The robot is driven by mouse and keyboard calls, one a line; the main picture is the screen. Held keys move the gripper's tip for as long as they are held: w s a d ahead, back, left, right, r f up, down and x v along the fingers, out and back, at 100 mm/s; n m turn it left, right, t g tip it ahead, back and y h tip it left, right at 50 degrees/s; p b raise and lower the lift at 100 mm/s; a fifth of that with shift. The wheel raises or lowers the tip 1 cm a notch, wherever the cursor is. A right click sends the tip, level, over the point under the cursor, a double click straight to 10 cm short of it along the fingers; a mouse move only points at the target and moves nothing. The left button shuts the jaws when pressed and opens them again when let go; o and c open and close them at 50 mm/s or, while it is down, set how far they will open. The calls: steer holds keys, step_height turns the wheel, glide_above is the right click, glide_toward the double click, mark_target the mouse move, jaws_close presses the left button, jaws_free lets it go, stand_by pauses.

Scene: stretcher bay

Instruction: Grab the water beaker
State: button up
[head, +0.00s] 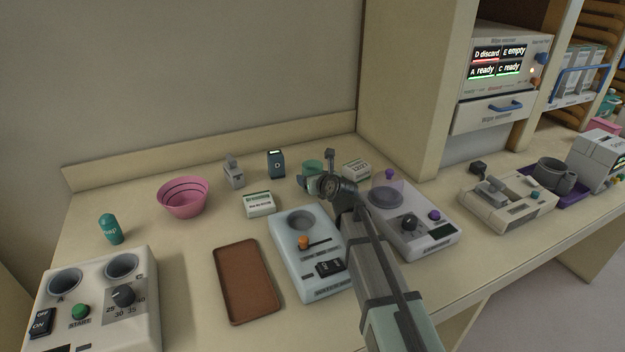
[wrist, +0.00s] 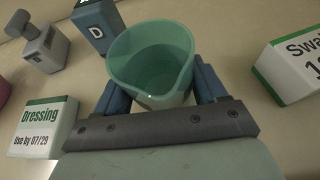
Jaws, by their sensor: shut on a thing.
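The water beaker is a green, see-through cup with a pouring lip. In the wrist view the beaker (wrist: 150,62) stands between the two blue fingers of my gripper (wrist: 160,92), which are shut on its sides. In the head view the beaker (head: 312,167) shows near the back of the counter, partly hidden by my gripper (head: 312,182). I cannot tell whether its base touches the counter.
A dressing box (head: 258,204), a dark blue item marked D (head: 276,164) and a swab box (head: 356,170) stand close around. A pink bowl (head: 183,197) stands left.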

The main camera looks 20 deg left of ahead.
steer(key=shift+c, duration=1.1)
steer(key=shift+r, duration=0.2)
